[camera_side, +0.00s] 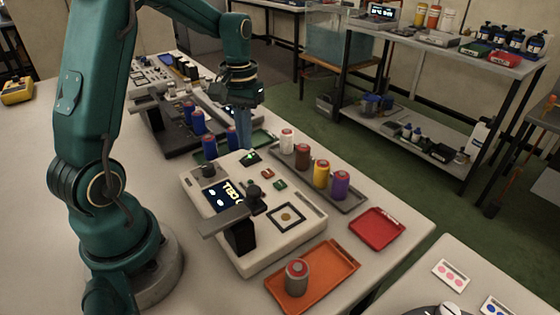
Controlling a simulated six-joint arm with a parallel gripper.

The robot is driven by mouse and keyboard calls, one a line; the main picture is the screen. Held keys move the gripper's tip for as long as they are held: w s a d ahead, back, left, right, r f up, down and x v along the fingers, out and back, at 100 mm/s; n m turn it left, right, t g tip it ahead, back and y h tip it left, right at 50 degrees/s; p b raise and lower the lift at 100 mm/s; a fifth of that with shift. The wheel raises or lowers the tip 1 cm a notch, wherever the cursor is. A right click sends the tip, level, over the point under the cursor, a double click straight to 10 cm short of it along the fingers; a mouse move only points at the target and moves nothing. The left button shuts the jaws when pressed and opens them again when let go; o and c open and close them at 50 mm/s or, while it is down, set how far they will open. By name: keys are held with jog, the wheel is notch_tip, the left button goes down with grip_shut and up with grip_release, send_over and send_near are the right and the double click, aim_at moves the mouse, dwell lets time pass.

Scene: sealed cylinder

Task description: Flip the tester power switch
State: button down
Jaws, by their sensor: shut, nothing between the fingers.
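The tester (262,245) is a white box on the table, with a dark display (224,196) showing light text. A small dark switch-like part (250,158) with a lit green spot sits at its far edge; I cannot tell for sure that it is the power switch, nor its position. My gripper (243,138) points down just behind and above that part. Its fingers are shut and hold nothing. Whether the fingertips touch the part is not clear at this size.
A grey tray (353,200) with white, brown, yellow and purple cylinders stands right of the tester. A red tray (377,228) and an orange tray (338,262) with one grey-red cylinder (297,276) are in front. Blue cylinders (198,122) stand on a dark rack behind, left of my gripper.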

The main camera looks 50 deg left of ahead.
aim_at(249, 159)
jog(key=shift+r, duration=2.25)
jog(key=s+d+r+m+t, duration=0.3)
jog(key=s+d+r, duration=0.1)
jog(key=d+r, duration=0.4)
jog(key=s+d+f+m+t, duration=0.2)
jog(key=s+d+f+m, duration=0.1)
jog(key=s+d, duration=0.3)
jog(key=shift+s+f+t, duration=0.3)
jog(key=shift+s+f, duration=0.5)
